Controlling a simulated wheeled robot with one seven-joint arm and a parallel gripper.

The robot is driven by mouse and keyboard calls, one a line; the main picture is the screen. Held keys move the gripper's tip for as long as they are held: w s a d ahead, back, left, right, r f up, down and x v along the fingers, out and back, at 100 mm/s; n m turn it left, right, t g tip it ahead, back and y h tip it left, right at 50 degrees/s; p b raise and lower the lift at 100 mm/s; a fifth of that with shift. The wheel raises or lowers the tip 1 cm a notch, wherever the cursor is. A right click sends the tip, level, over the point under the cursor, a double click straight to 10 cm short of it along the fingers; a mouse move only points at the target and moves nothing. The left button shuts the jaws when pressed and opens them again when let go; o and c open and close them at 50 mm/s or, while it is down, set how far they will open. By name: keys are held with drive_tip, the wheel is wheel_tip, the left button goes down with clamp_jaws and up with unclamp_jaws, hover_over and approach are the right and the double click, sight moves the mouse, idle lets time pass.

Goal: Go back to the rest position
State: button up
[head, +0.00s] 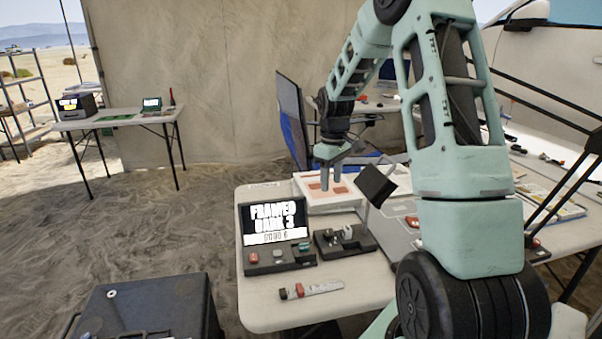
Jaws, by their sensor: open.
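My gripper (331,178) points down at the end of my mint-green arm. Its two fingers are apart, with nothing seen between them. It is over a white tray (352,203) with reddish flat pieces in it, on the white table (262,311). I cannot tell how far the fingertips are above the tray. My arm hides part of the table on the right.
A screen device (275,222) stands at the table's left edge, beside a dark unit (345,243). A red-and-white marker-like item (312,290) lies in front. A black case (150,310) is at lower left. A second table (115,120) stands behind on sand.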

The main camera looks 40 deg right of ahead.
drive_tip(key=s+a+r+n, duration=0.1)
drive_tip(key=a+r, duration=0.1)
drive_tip(key=a, duration=1.2)
drive_tip(key=s+a+r+n, duration=0.1)
drive_tip(key=a+n, duration=0.1)
drive_tip(key=a, duration=1.2)
drive_tip(key=s+a+n, duration=0.1)
drive_tip(key=s+a, duration=0.7)
drive_tip(key=s, duration=0.2)
drive_tip(key=s+a+n, duration=0.2)
drive_tip(key=s+a, duration=0.6)
drive_tip(key=s, duration=0.3)
drive_tip(key=shift+s+a+y, duration=0.3)
drive_tip(key=shift+r, duration=0.1)
